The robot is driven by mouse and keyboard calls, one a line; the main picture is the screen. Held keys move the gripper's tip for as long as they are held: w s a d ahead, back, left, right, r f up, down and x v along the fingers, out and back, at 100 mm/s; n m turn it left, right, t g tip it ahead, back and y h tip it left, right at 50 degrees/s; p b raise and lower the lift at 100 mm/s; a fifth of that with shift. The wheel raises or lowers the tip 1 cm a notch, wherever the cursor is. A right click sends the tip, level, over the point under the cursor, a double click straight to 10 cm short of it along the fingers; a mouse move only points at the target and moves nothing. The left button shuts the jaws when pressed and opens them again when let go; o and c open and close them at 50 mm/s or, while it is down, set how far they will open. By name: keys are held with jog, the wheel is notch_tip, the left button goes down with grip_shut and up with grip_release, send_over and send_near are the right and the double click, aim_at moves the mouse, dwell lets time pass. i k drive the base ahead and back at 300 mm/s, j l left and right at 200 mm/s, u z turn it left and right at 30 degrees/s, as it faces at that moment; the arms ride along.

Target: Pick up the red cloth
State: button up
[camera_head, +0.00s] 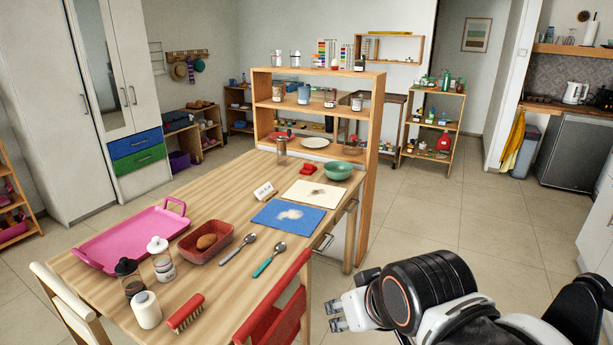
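A small red folded cloth (309,168) lies on the wooden table (185,197) near its far end, in front of the shelf unit. It is left of a green bowl (338,171) and behind a small white label card. My gripper (335,316) is at the lower right, off the table's right side and well apart from the cloth. Its two fingertips are spread with a gap between them, and nothing shows in the gap.
A red chair (278,303) stands at the table's near right side. A blue mat (288,217), a white mat (313,194), spoons, a red tray (204,243), a pink tray (131,238), jars and a brush crowd the tabletop. The floor right of the table is clear.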

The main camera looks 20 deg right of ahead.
aim_at(308, 170)
jog(key=i+l, duration=0.6)
jog(key=i+l+u, duration=0.15)
jog(key=i+l, duration=1.1)
jog(key=i+l+u, duration=0.15)
jog(key=i+l, duration=1)
jog(key=l, duration=0.25)
jog(key=i+j+u, duration=0.05)
